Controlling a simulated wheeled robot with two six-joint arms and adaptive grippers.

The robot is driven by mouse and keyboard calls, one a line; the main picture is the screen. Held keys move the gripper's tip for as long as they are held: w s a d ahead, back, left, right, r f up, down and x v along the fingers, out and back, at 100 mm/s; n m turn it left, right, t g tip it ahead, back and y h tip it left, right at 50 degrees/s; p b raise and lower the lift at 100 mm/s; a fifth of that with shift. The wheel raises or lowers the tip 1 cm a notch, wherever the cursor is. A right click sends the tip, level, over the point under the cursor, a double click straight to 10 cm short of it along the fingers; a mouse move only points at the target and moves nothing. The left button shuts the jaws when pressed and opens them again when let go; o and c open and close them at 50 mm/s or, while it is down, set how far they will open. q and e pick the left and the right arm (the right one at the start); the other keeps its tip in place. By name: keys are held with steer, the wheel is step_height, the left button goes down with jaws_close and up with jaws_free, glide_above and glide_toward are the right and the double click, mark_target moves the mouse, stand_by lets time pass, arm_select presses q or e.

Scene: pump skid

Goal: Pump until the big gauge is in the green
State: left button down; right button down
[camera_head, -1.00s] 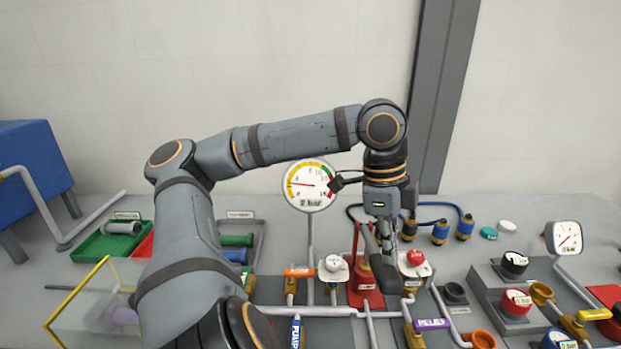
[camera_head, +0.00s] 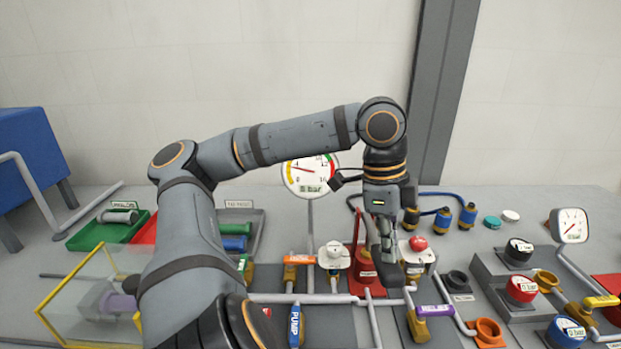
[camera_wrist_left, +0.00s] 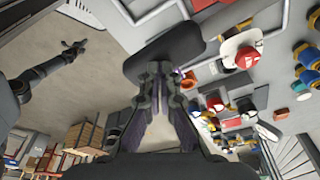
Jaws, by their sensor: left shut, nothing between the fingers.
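The big gauge (camera_head: 310,177) is a white round dial on a post, with yellow and green bands and a red end. Its needle points left and slightly up, on the yellow side; the small readout is too blurred to read. A red pump-like stand (camera_head: 365,271) with a thin upright red handle stands right of the gauge post. My left gripper (camera_head: 388,254) points down just right of it, shut and empty; contact with the handle cannot be told. Its closed fingers also show in the left wrist view (camera_wrist_left: 160,110). A dark arm, probably my right, ends in a small blurred gripper (camera_wrist_left: 74,48).
A small gauge (camera_head: 570,225) stands right; a yellow-edged clear box (camera_head: 75,290) stands left.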

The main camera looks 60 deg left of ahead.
arm_select(q)
steer(key=shift+f+b, duration=2.4)
steer(key=shift+f, duration=0.35)
steer(key=shift+r, duration=0.1)
step_height(320, 180, up, 9)
steer(key=p, duration=0.9)
steer(key=shift+r+p, duration=0.1)
steer(key=shift+p, duration=0.2)
steer(key=shift+f, duration=0.2)
step_height(320, 180, down, 9)
steer(key=b, duration=0.9)
steer(key=shift+r, duration=0.1)
step_height(320, 180, up, 9)
steer(key=p, duration=0.9)
steer(key=shift+r, duration=0.15)
steer(key=shift+f, duration=0.25)
